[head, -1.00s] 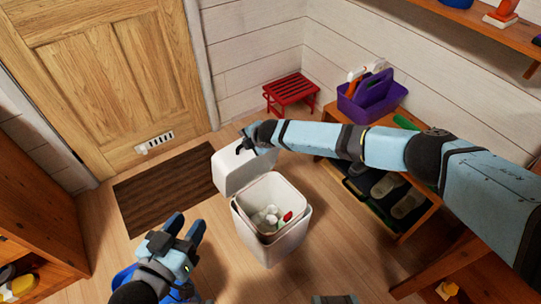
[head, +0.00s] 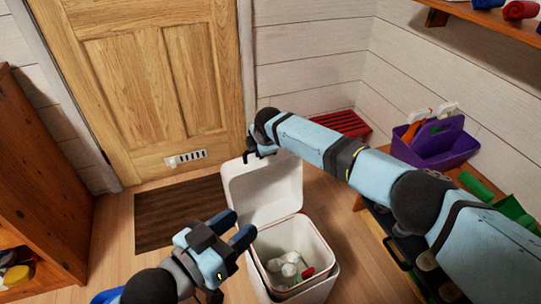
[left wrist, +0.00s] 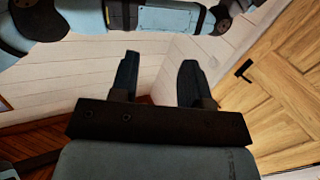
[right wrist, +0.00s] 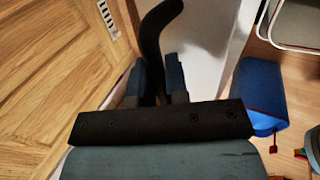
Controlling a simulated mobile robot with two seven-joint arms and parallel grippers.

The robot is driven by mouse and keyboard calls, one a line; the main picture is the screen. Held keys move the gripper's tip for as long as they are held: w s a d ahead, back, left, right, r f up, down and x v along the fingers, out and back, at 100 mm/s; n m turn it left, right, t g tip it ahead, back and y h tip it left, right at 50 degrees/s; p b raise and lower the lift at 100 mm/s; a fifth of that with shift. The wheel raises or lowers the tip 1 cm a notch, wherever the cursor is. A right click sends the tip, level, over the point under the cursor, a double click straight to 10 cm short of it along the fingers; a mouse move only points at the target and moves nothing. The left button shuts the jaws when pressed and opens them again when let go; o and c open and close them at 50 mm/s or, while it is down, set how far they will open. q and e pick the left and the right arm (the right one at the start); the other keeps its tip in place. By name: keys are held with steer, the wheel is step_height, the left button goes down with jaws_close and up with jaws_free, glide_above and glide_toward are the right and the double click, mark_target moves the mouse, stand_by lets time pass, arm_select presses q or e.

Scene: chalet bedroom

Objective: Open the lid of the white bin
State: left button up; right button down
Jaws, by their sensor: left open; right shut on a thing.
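The white bin (head: 257,278) stands on the wooden floor at the lower middle of the head view. Its lid (head: 270,195) is raised, standing steeply up behind the opening. White crumpled pieces and a red bit (head: 308,272) show inside. My right gripper (head: 257,150) is at the lid's top edge; in the right wrist view (right wrist: 157,78) it is shut on a black curved piece (right wrist: 156,35) beside the white lid (right wrist: 200,50). My left gripper (head: 238,228) is open and empty, in front of the bin's left side in the picture; its parted fingers show in the left wrist view (left wrist: 156,68).
A wooden door (head: 150,90) and a dark mat (head: 178,212) are behind and left. A red stool (head: 343,122) stands by the wall. A purple caddy (head: 435,145) sits on a wooden bench at the right. A wooden cabinet (head: 35,180) stands at the left.

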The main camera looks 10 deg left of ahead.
arm_select(q)
steer(key=shift+w+d+r+m, duration=0.15)
steer(key=shift+w+m, duration=0.15)
steer(key=shift+w, duration=0.35)
arm_select(e)
steer(key=shift+w+a+f, duration=0.15)
steer(key=shift+w+f, duration=0.1)
steer(key=shift+w, duration=0.15)
steer(key=c, duration=1.1)
jaws_free()
steer(key=shift+c, duration=0.2)
steer(key=shift+r, duration=0.1)
steer(key=shift+s+r, duration=0.1)
steer(key=shift+r, duration=0.15)
steer(key=p+v, duration=0.4)
steer(key=v, duration=0.2)
steer(key=shift+r, duration=0.45)
arm_select(q)
step_height(320, 180, up, 6)
steer(key=s+n+t+p, duration=0.1)
steer(key=n+t+p, duration=0.1)
steer(key=shift+s, duration=0.2)
arm_select(e)
steer(key=v, duration=0.6)
steer(key=shift+r, duration=0.15)
arm_select(q)
steer(key=shift+r, duration=0.1)
arm_select(e)
steer(key=shift+s, duration=0.1)
